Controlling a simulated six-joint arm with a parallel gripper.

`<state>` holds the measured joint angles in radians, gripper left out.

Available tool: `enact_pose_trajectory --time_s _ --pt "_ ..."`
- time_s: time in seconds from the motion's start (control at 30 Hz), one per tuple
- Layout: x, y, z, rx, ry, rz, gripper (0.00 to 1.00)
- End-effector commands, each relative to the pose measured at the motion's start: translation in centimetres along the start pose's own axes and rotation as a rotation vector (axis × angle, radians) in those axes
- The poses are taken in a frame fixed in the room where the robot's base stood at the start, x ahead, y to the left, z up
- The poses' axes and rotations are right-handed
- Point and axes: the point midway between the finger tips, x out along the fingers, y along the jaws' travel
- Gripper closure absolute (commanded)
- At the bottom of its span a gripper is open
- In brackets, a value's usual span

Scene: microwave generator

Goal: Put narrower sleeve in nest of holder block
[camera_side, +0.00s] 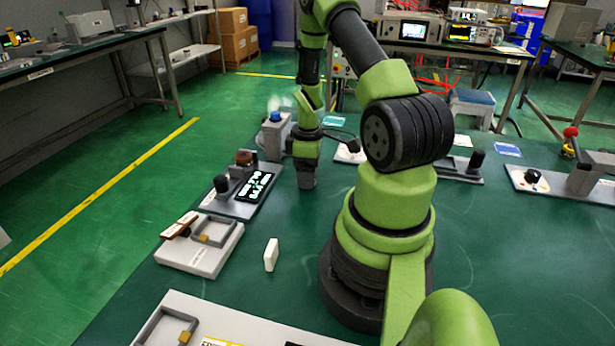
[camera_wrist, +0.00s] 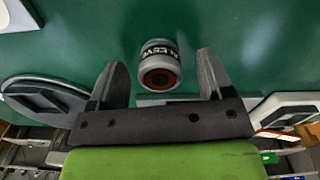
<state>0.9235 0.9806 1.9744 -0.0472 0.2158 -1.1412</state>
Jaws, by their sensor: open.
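My gripper (camera_side: 307,182) points down over the green bench in the side view. In the wrist view its two dark fingers (camera_wrist: 162,64) are spread apart. A short round grey sleeve (camera_wrist: 152,65) with a black lettered band and a brown-red centre shows in the gap, slightly ahead of the fingertips. No finger visibly touches it. I cannot make out this sleeve in the side view, and no second sleeve shows to compare widths. I cannot tell for sure which fixture is the holder block.
Other fixtures (camera_side: 455,168) stand right.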

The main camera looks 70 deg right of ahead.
Motion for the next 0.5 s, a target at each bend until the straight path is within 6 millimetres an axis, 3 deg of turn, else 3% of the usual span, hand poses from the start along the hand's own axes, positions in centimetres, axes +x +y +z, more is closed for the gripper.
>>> enact_pose_trajectory --time_s 0.17,0.4,0.5 --pt "-0.01 0.02 -0.02 0.0 0.0 0.001 0.26" --pt "-0.03 0.02 -0.01 0.0 0.0 0.0 0.81" --pt "-0.04 0.02 -0.02 0.0 0.0 0.001 0.85"
